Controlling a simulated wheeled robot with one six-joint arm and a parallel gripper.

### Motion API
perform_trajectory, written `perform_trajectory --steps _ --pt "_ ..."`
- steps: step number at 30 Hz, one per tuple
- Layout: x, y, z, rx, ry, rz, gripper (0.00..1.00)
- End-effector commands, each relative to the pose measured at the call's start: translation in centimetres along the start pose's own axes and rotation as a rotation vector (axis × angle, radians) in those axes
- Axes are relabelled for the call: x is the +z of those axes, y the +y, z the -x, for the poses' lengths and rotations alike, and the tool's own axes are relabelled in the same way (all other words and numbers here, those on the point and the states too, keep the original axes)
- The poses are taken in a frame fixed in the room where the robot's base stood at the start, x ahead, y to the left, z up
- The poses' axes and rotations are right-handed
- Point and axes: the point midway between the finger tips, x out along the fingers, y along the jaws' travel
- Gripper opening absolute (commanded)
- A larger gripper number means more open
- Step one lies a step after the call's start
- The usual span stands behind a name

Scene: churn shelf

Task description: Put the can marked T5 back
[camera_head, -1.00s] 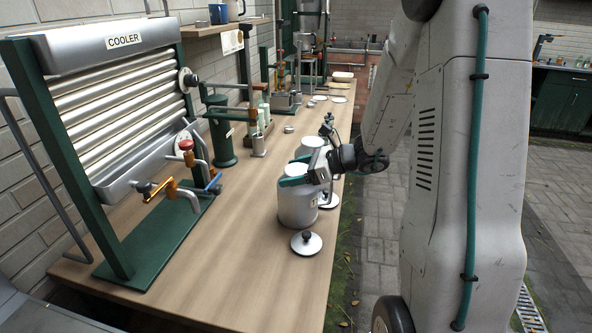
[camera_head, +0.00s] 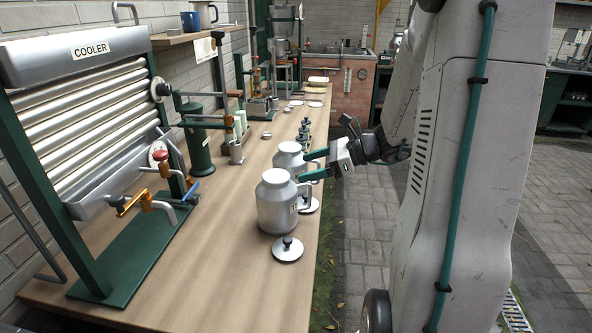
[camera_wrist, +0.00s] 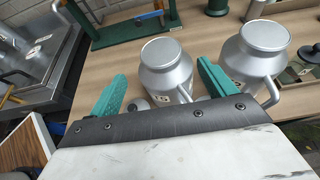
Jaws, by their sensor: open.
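A silver can with a side handle (camera_head: 277,205) stands upright on the bench near its right edge. My gripper (camera_head: 303,167) is open, with two green fingers pointing left, near the cans' upper right side. In the wrist view, the front can (camera_wrist: 165,68) appears beyond the gap between the fingers and the second can (camera_wrist: 254,57) to the right. Nothing is held.
A knobbed lid (camera_head: 287,249) lies in front of the near can, and another lid (camera_head: 309,206) beside it. The cooler (camera_head: 85,120) with its green base stands at left. A green cylinder (camera_head: 197,145) stands behind. The bench's front middle is clear.

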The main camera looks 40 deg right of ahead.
Motion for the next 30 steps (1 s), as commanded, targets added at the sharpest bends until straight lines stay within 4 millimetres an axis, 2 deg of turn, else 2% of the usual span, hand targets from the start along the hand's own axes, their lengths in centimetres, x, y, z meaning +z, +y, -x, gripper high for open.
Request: perform_trajectory --steps 4,7,11,12,16,21,24,27,30 --pt "0.5 0.7 0.6 0.020 0.012 0.030 0.83" --pt "2.0 3.1 -0.4 0.096 0.054 0.136 0.83" --pt "4.6 8.9 -2.1 0.277 0.149 0.399 0.83" --pt "5.2 11.0 -2.4 0.341 0.181 0.496 0.83" --pt "6.5 17.1 -2.4 0.544 0.275 0.815 0.83" --pt "6.7 23.4 -0.7 0.792 0.383 1.237 0.83" --pt "6.5 26.0 1.0 0.927 0.443 1.484 0.83" --pt "6.1 27.7 2.7 1.044 0.497 1.713 0.83" --pt "5.9 28.6 4.2 1.135 0.545 1.899 0.83"
